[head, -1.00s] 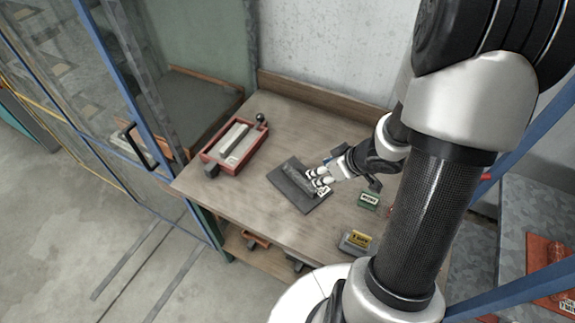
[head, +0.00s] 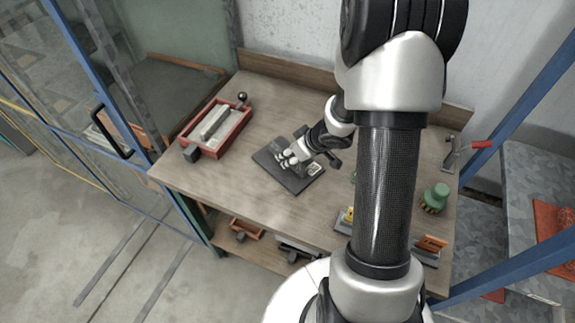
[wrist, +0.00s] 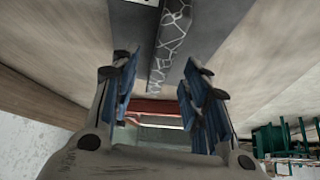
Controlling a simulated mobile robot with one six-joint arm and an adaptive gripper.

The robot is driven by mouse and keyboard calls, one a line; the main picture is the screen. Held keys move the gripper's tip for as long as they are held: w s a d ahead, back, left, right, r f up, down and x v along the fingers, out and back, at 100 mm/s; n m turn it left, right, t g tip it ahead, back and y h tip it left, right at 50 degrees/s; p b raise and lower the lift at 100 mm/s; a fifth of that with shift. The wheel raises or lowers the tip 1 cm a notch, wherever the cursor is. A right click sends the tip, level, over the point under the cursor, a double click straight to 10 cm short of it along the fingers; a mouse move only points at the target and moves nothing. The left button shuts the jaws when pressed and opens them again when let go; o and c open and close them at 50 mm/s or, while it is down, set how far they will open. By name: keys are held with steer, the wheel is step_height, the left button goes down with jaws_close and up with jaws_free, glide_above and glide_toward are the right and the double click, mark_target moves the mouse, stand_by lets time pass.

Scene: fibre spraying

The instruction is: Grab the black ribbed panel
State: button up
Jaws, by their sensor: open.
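The black ribbed panel (head: 295,183) lies flat on the wooden table, a dark plate with a raised rib. In the head view my gripper (head: 289,157) is over the panel, its fingers pointing down at it and covering part of it. In the wrist view the panel's rib (wrist: 172,38), with a pale cracked pattern, runs in line with the gap between the fingers. My gripper (wrist: 159,78) is open there, with a blue-padded finger on each side and nothing held. I cannot tell whether the fingertips touch the panel.
A red tray with a black-knobbed lever (head: 243,133) stands left on the table (head: 215,178). A green knob-shaped object (head: 435,197), a yellow-marked block (head: 346,219) and an orange-topped holder (head: 431,247) are at right. A wall backs the table. A blue-framed glass cabinet stands left.

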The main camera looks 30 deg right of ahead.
steer(key=shift+b+x, duration=0.4)
steer(key=shift+x, duration=0.75)
steer(key=shift+r, duration=0.1)
steer(key=shift+s, duration=0.1)
steer(key=shift+c, duration=0.4)
jaws_close()
